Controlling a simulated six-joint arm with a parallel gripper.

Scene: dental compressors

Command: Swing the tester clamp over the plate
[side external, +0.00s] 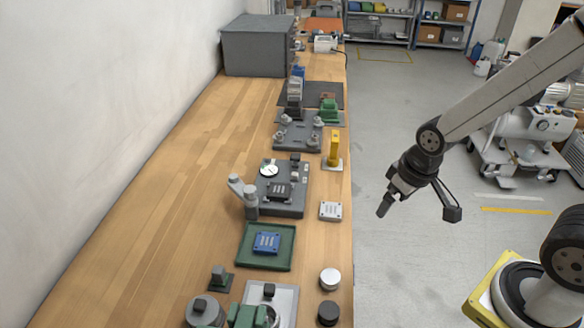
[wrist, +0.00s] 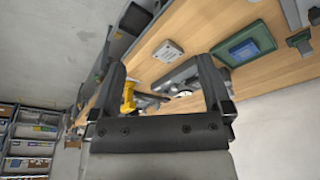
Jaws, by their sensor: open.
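The tester (side external: 290,208) is a dark box on the bench with a white dial (side external: 269,170) and a small dark slotted plate (side external: 279,190) on top. The grey tester clamp (side external: 243,190) stands at its left edge, its arm pointing up and left, away from the plate. In the wrist view the tester (wrist: 185,76) shows between the fingers, partly hidden by the right finger. My gripper (side external: 386,206) is open and empty, above the floor to the right of the bench edge, apart from the tester. Its two fingers frame the wrist view (wrist: 162,66).
A green tray (side external: 245,262) with a blue plate (side external: 267,242) lies in front of the tester. A white plate (side external: 330,211) lies to its right, near the edge. A yellow upright handle (side external: 334,150) stands behind. The bench left of the clamp is clear.

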